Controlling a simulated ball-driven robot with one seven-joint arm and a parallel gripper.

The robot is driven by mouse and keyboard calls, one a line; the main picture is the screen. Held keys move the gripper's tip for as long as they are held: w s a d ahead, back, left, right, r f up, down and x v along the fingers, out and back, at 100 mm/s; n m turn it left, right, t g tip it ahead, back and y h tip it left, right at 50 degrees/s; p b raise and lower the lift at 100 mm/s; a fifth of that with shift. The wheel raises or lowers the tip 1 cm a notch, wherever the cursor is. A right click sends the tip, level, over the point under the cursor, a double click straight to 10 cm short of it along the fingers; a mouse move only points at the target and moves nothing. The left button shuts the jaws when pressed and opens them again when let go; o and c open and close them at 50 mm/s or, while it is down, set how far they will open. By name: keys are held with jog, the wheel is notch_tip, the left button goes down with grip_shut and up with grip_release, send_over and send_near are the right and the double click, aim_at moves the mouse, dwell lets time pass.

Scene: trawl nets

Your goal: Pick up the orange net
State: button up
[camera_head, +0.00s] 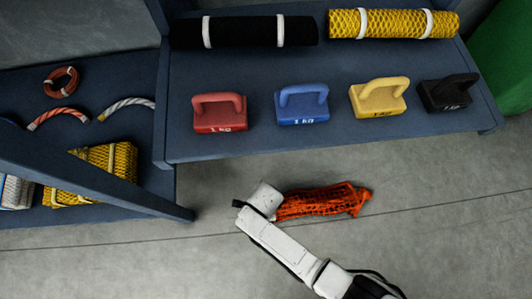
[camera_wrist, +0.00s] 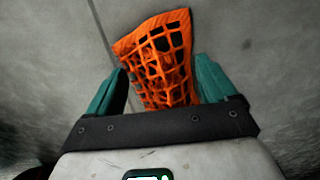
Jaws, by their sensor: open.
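The orange net (camera_head: 322,201) lies on the grey floor in front of the blue shelf in the head view. It is a long bundle of open mesh. In the wrist view the net (camera_wrist: 160,55) runs between the two teal fingers of my gripper (camera_wrist: 160,88) and out beyond them. The fingers are apart, with the net in the gap. I cannot tell whether either finger touches it. In the head view the white end of my arm covers the net's left end, and the fingers are hidden.
The blue shelf (camera_head: 330,148) holds red (camera_head: 218,120), blue (camera_head: 301,112), yellow (camera_head: 378,104) and black (camera_head: 449,96) weights. Behind them lie a black roll (camera_head: 245,31) and a yellow net roll (camera_head: 380,23). A slanted blue beam (camera_head: 120,184) stands left of my arm. Floor to the right is clear.

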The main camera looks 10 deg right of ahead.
jog(key=shift+f, duration=0.1)
jog(key=shift+f, duration=0.9)
jog(key=shift+c, duration=0.7)
jog(key=c, duration=1.3)
notch_tip(320, 180, up, 12)
jog(key=p, duration=1.1)
jog(key=shift+r+p, duration=0.15)
jog(key=shift+p, duration=0.25)
jog(key=shift+c, duration=0.4)
